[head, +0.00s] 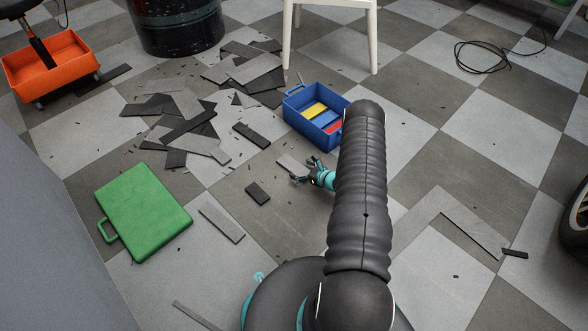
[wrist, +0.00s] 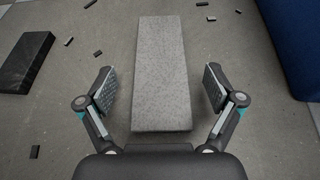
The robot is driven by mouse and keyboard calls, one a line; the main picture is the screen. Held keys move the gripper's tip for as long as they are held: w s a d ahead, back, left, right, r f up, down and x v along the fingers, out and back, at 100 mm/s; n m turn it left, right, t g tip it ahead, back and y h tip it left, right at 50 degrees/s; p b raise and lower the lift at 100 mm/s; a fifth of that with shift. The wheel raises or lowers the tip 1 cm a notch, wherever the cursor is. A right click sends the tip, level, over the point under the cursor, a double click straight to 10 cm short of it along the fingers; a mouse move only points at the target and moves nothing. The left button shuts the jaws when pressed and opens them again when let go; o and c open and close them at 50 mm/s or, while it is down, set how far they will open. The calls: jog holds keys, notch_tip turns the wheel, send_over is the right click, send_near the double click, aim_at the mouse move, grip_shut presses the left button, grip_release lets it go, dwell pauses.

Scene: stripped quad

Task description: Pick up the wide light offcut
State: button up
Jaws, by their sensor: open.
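The wide light offcut (wrist: 161,70) is a flat, speckled light-grey slab. In the wrist view it lies on the floor, running lengthwise away from me between my fingers. In the head view it is a small light strip (head: 286,163) just left of my gripper (head: 304,176), partly covered by it. My gripper (wrist: 159,84) is open in the wrist view, one finger on each side of the slab with a visible gap on both sides. Nothing is held.
A dark offcut (wrist: 22,62) lies left of my gripper. A blue box (head: 298,117) with coloured pieces stands close by. A green case (head: 145,212), another light strip (head: 221,223) and a pile of dark offcuts (head: 180,125) lie further left. A white chair leg (head: 288,40) stands behind.

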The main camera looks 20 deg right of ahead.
aim_at(294, 167)
jog(key=shift+x, duration=1.1)
jog(key=c, duration=1.3)
